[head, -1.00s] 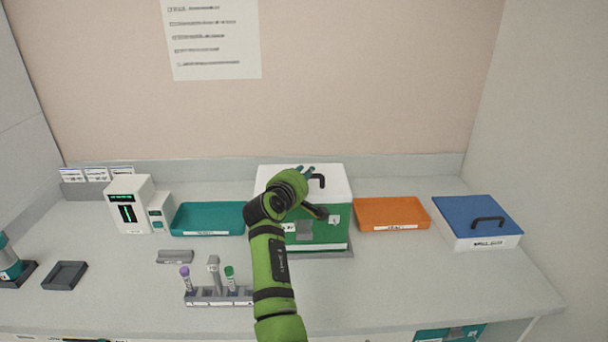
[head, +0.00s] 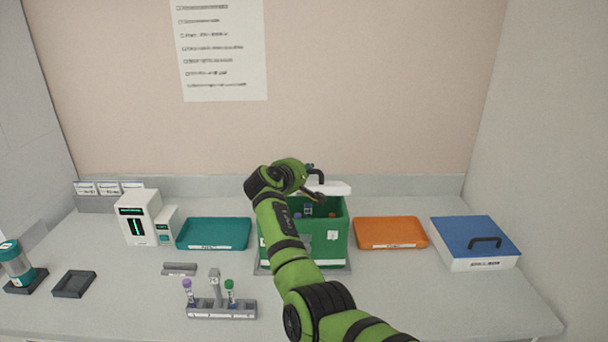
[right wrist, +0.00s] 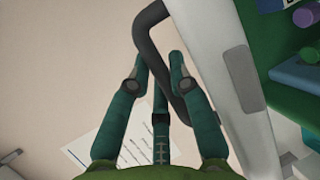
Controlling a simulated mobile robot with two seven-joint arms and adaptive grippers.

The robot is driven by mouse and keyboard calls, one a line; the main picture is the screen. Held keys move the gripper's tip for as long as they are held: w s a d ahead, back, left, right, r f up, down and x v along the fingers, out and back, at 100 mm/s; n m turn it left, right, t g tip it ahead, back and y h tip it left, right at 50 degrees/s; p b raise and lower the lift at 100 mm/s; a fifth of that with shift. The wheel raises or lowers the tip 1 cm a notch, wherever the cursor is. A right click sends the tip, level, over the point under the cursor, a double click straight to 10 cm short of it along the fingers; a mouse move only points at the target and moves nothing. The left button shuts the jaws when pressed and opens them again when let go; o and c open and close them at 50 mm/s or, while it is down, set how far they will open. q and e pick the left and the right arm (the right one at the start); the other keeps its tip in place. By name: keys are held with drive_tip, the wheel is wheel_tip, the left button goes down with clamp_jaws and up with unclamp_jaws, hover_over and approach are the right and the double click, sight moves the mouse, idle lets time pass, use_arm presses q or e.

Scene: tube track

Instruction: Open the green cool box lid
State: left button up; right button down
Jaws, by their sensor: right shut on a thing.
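The green cool box (head: 333,250) stands in the middle of the counter with its top uncovered at the front. Small tubes with coloured caps show inside. Its white lid (head: 336,188) is raised over the rear of the box; I cannot tell its exact tilt or whether it touches the rear rim. My right gripper (head: 312,170) is shut on the lid's dark handle (head: 318,176). In the right wrist view the gripper (right wrist: 160,72) has the handle (right wrist: 146,32) between its fingers, beside the lid (right wrist: 212,45). My left gripper is not in view.
A teal tray (head: 214,234) lies left of the box and an orange tray (head: 390,232) right of it. A blue-lidded white box (head: 475,242) stands far right. A tube rack (head: 221,309) is in front. The wall rises behind the counter.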

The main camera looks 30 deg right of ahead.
drive_tip(key=shift+w+d+r+g+y+p, duration=0.45)
drive_tip(key=shift+w+r+p, duration=0.15)
drive_tip(key=shift+r, duration=0.2)
drive_tip(key=c, duration=1.4)
unclamp_jaws()
drive_tip(key=shift+f, duration=0.3)
drive_tip(key=v, duration=1.2)
